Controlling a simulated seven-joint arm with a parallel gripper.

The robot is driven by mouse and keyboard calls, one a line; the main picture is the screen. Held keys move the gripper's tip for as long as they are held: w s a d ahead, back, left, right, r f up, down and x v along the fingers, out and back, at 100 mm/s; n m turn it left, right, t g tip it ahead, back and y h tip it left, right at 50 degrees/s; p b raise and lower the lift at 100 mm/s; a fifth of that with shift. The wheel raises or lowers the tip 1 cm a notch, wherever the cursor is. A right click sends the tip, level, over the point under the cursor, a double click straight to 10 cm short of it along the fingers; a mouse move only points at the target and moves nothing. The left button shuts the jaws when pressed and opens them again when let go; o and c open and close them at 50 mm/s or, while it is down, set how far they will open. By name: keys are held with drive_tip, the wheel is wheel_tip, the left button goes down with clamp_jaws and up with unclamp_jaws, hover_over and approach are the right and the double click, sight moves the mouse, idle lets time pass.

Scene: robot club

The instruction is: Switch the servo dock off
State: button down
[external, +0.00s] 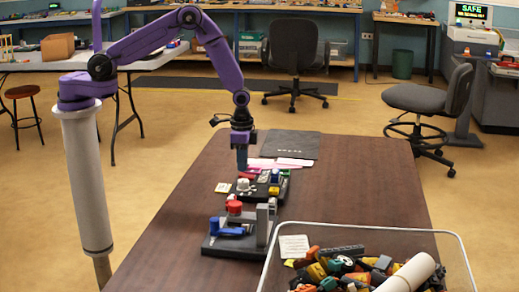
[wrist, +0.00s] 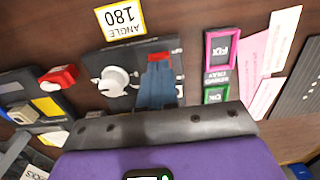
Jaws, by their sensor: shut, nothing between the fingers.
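A dark unit with a round white knob (wrist: 115,82), which I take to be the servo dock (wrist: 95,62), lies under my gripper (wrist: 158,62). It also shows in the external view (external: 262,197), with its white knob on the left and blue and yellow parts on the right. My gripper (external: 241,170) points down over the far side of this unit, its blue fingers together and empty. A red part shows right at the fingertips in the wrist view; I cannot tell whether they touch it. My gripper's body hides the unit's lower part in that view.
A second dark fixture with a red part (external: 234,207) and a blue lever (external: 232,231) stands nearer. An "ANGLE 180" card (wrist: 120,18) lies beside the unit. Pink FIX (wrist: 221,49) and green OK (wrist: 216,95) frames are close by. A full bin (external: 462,262) stands front right.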

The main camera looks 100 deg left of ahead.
sight(242, 174)
drive_tip(key=shift+f, duration=0.75)
idle(0.4)
drive_tip(key=shift+r, duration=3.55)
drive_tip(key=s+a+r+n, duration=0.3)
drive_tip(key=s+a+r, duration=0.1)
drive_tip(key=s+r, duration=0.3)
drive_tip(key=s+a+r+n, duration=0.3)
drive_tip(key=s+r, duration=0.3)
drive_tip(key=s, duration=0.1)
drive_tip(key=s+d+r+n, duration=0.2)
drive_tip(key=s, duration=0.5)
drive_tip(key=s+d+r+n, duration=0.1)
drive_tip(key=s+r+n, duration=0.1)
drive_tip(key=s, duration=0.5)
drive_tip(key=s+d+r+n, duration=0.2)
drive_tip(key=s, duration=0.6)
drive_tip(key=shift+d+r+n, duration=0.3)
drive_tip(key=shift+d+r, duration=0.05)
drive_tip(key=shift+r, duration=0.05)
